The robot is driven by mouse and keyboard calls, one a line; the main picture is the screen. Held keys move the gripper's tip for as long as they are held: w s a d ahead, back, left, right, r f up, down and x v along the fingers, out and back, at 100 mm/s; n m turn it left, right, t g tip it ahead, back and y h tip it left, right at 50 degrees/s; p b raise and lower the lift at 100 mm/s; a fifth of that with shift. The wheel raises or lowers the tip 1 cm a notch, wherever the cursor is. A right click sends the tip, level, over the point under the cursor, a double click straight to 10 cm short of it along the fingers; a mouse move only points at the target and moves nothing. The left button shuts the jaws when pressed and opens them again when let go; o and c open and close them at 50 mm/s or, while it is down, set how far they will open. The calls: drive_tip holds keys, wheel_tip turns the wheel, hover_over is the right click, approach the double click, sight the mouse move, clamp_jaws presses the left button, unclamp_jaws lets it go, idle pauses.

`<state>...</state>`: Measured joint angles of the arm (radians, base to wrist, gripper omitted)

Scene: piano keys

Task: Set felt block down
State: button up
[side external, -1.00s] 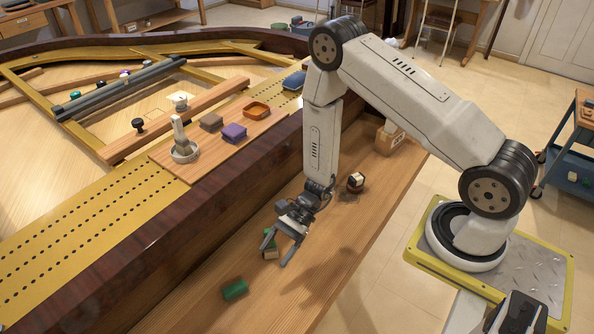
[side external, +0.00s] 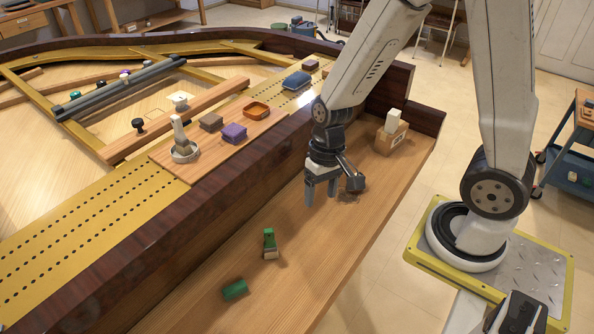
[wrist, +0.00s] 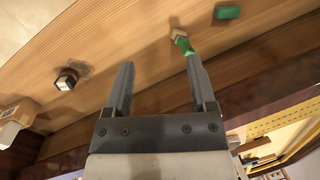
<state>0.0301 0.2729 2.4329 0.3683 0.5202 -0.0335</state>
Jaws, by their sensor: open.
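My gripper (side external: 321,197) is open and empty above the wooden ledge. Its two fingers also show spread apart in the wrist view (wrist: 159,66). A small block with a green top and a pale lower end (side external: 269,244) is on the ledge, in front of and left of my gripper, apart from the fingers. It shows beyond the right fingertip in the wrist view (wrist: 182,42). A plain green block (side external: 234,289) lies nearer the ledge's front end and also shows in the wrist view (wrist: 228,12). I cannot tell which is the felt block.
A dark block with a pale face (wrist: 67,80) is on the ledge; my gripper hides it in the side view. A box (side external: 389,139) holding a white piece stands at the far end. A raised dark wooden rim (side external: 200,217) borders the ledge.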

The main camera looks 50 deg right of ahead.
drive_tip(key=r+n+t, duration=0.1)
drive_tip(key=d+r+n+t+h, duration=0.1)
drive_tip(key=r, duration=0.1)
drive_tip(key=d+r+n+t+h, duration=0.1)
drive_tip(key=r, duration=0.1)
drive_tip(key=shift+w+d+n, duration=0.15)
drive_tip(key=shift+w+n, duration=0.2)
drive_tip(key=shift+n, duration=0.05)
idle(0.9)
